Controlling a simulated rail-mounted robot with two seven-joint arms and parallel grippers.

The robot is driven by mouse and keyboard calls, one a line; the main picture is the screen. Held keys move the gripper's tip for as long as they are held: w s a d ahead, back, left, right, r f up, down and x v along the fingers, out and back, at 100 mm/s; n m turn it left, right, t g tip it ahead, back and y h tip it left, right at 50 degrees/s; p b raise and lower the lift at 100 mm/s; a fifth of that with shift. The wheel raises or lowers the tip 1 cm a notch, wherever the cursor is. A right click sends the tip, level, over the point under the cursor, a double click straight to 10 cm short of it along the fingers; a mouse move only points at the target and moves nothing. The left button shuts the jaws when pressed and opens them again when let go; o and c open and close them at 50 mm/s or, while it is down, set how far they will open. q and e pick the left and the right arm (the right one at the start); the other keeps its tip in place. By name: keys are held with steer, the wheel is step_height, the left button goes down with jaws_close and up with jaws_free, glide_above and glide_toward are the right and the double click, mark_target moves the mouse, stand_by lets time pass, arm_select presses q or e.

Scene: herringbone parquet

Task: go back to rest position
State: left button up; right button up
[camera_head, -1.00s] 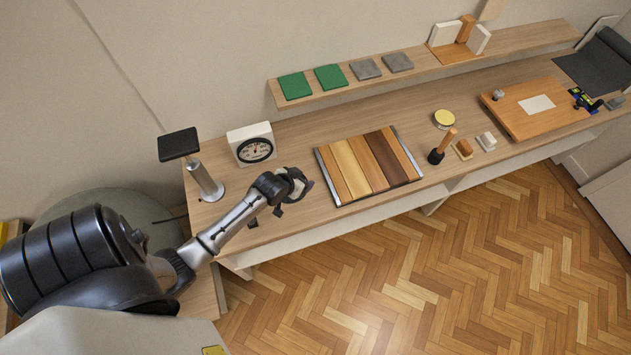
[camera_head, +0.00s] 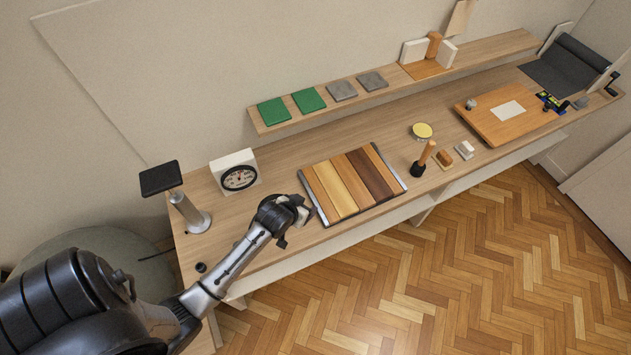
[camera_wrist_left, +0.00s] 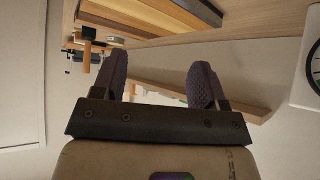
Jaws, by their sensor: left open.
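My left gripper (camera_head: 297,222) is over the front edge of the long wooden bench, just left of the wood sample board (camera_head: 352,184). In the left wrist view its two dark padded fingers (camera_wrist_left: 160,85) stand wide apart with nothing between them. The sample board also shows at the top of the left wrist view (camera_wrist_left: 170,14). My right gripper is in neither view.
A white dial gauge (camera_head: 234,172) and a grey post with a black top (camera_head: 186,205) stand at the bench's left end. A wooden-handled tool (camera_head: 424,158) stands right of the sample board. A shelf (camera_head: 397,88) with green and grey tiles runs behind.

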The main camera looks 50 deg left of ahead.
arm_select(q)
steer(key=s+d+r+m+g+h, duration=0.1)
steer(key=s+d+r+m+g, duration=0.25)
steer(key=s+d+r, duration=0.85)
steer(key=s+d+f+g+h, duration=0.15)
steer(key=s+f, duration=0.25)
steer(key=s, duration=0.6)
step_height(320, 180, up, 20)
steer(key=p, duration=1.9)
steer(key=shift+w+f+m+p, duration=0.15)
steer(key=shift+w+m+p, duration=0.1)
steer(key=shift+m+p, duration=0.2)
steer(key=shift+y, duration=0.25)
